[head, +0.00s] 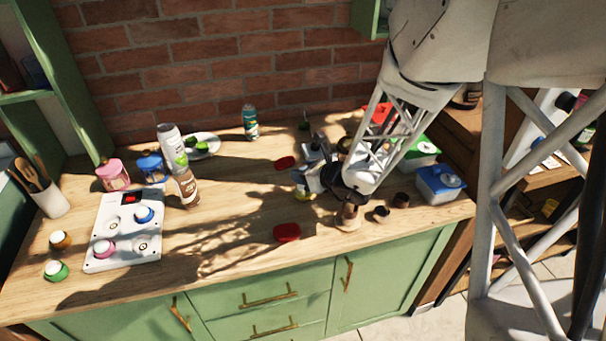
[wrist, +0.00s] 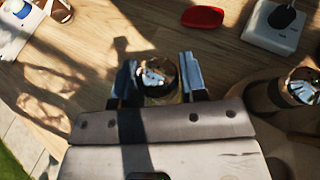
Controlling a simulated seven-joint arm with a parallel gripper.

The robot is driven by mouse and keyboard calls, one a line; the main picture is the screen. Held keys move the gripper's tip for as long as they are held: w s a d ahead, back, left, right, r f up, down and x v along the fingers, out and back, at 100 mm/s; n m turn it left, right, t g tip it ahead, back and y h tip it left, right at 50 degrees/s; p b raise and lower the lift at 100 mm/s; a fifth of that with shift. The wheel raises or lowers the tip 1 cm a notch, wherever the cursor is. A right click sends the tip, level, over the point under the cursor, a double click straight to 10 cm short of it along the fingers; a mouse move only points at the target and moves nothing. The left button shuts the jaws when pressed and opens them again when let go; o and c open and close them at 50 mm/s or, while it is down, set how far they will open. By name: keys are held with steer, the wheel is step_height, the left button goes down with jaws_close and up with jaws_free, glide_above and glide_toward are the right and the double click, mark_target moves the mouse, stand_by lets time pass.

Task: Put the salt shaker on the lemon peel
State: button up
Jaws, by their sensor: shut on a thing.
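My gripper (head: 308,182) is low over the right half of the wooden counter. In the wrist view my gripper (wrist: 159,78) has its two fingers on either side of a small round shaker with a shiny, speckled top, which I take to be the salt shaker (wrist: 158,72). It is shut on this shaker. A small yellow patch (head: 305,197) shows just under the fingers in the head view; I cannot tell whether it is the lemon peel or part of the shaker. No lemon peel can be made out clearly elsewhere.
A similar shiny-topped jar (wrist: 300,88) stands right of my gripper in the wrist view. Red lids (head: 287,232) (head: 285,163) lie nearby. Small brown cups (head: 381,214) and a blue box (head: 439,184) stand to the right. Bare counter (head: 235,215) lies left of the gripper.

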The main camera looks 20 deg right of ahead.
steer(key=shift+f, duration=0.45)
steer(key=shift+f, duration=0.6)
steer(key=o, duration=1)
steer(key=shift+s+r, duration=0.1)
steer(key=shift+r, duration=0.6)
steer(key=shift+v, duration=5.9)
steer(key=shift+d+f, duration=0.1)
